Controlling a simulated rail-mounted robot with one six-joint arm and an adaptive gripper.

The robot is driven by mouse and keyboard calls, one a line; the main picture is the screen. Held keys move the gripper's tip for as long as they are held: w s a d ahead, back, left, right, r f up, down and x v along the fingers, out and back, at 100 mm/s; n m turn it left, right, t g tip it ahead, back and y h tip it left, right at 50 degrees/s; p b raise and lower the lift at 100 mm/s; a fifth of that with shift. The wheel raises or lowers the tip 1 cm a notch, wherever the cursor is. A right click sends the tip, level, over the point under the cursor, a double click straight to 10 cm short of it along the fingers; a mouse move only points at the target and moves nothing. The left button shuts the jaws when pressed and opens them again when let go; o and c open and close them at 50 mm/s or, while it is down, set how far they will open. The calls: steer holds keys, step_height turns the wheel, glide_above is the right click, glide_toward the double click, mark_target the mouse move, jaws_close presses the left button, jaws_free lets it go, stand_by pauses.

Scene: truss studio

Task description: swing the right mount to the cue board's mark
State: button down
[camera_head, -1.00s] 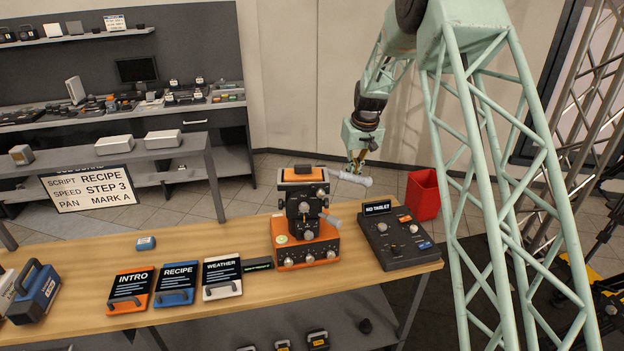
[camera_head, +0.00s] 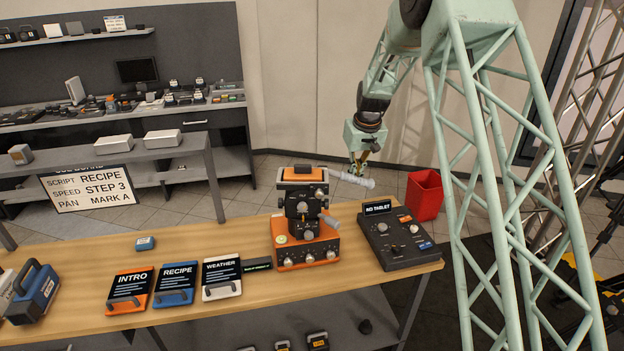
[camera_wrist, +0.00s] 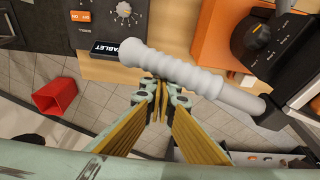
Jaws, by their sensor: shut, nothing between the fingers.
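The mount (camera_head: 304,205) is an orange and black unit with knobs on the wooden table; it is the only such mount I can make out. A grey ribbed handle (camera_head: 352,179) sticks out from its upper part to the right. It lies large across the wrist view (camera_wrist: 190,75). My gripper (camera_head: 358,170) is shut and empty at this handle, with its fingertips (camera_wrist: 158,85) close beside the ribbed grip; I cannot tell whether they touch. The cue board (camera_head: 88,188) reads script RECIPE, speed STEP 3, pan MARK A. Marks on the mount are too small to read.
A dark control panel (camera_head: 400,238) labelled "NO TABLET" stands right of the mount. Script cards INTRO (camera_head: 130,290), RECIPE (camera_head: 176,284) and WEATHER (camera_head: 221,277) lie to the left. A red bin (camera_head: 424,194) stands behind.

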mark_target(359, 180)
steer(key=shift+s+d+b, duration=0.25)
steer(key=shift+s+b, duration=0.25)
steer(key=shift+s, duration=0.65)
steer(key=shift+s+d+b, duration=0.25)
steer(key=shift+s+b, duration=0.25)
steer(key=shift+s, duration=0.65)
stand_by(1.0)
steer(key=shift+w, duration=0.8)
stand_by(0.5)
steer(key=shift+r, duration=0.15)
steer(key=shift+r+p, duration=2.15)
steer(key=shift+r, duration=2.25)
steer(key=shift+s, duration=0.1)
